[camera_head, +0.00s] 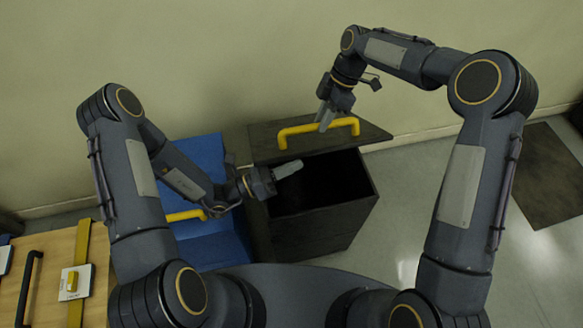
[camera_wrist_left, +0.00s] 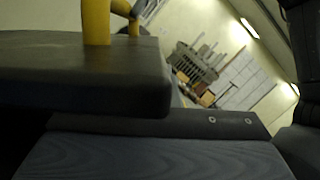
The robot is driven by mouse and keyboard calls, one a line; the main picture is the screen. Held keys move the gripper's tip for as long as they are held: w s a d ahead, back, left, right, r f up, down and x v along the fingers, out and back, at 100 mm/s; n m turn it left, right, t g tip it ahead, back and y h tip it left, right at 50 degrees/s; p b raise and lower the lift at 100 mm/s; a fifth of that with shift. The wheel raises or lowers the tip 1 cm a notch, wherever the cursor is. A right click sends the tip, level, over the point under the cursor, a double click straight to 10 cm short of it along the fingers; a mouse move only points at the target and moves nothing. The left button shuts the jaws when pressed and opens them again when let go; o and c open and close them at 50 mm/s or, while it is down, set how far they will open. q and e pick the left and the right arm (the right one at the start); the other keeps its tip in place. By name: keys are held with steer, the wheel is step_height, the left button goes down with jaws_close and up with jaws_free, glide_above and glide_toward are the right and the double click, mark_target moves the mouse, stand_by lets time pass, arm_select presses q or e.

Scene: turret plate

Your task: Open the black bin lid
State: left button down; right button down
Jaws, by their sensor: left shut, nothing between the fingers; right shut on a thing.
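The black bin (camera_head: 330,222) stands in the middle of the head view, with its dark inside showing at the top. Its lid (camera_head: 375,135) is off the front of the opening and sits raised toward the back, its yellow handle (camera_head: 290,131) on top. My right gripper (camera_head: 325,114) is shut on the handle from above. My left gripper (camera_head: 290,169) is shut and empty, with its fingers over the left part of the opening, in front of the lid. In the left wrist view the lid's edge (camera_wrist_left: 120,82) and yellow handle (camera_wrist_left: 96,20) are close up.
A blue bin (camera_head: 205,155) with a yellow handle (camera_head: 184,215) stands directly left, under my left forearm. A wooden surface (camera_head: 50,255) with a black handle and a white-and-yellow fixture is at lower left. A wall rises behind. Floor to the right is clear, with a dark mat (camera_head: 540,180).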

arm_select(q)
steer(key=shift+w+a+r, duration=0.2)
steer(key=shift+w+r, duration=0.35)
steer(key=shift+r, duration=0.3)
arm_select(e)
steer(key=shift+w+f, duration=0.25)
arm_select(q)
steer(key=shift+w, duration=0.15)
arm_select(e)
steer(key=shift+f, duration=0.1)
arm_select(q)
steer(key=shift+w+a, duration=0.1)
steer(key=shift+w, duration=0.05)
arm_select(e)
steer(key=c, duration=1.3)
jaws_free()
arm_select(q)
steer(key=shift+f, duration=0.1)
arm_select(e)
steer(key=shift+a+r, duration=0.1)
steer(key=shift+r, duration=0.1)
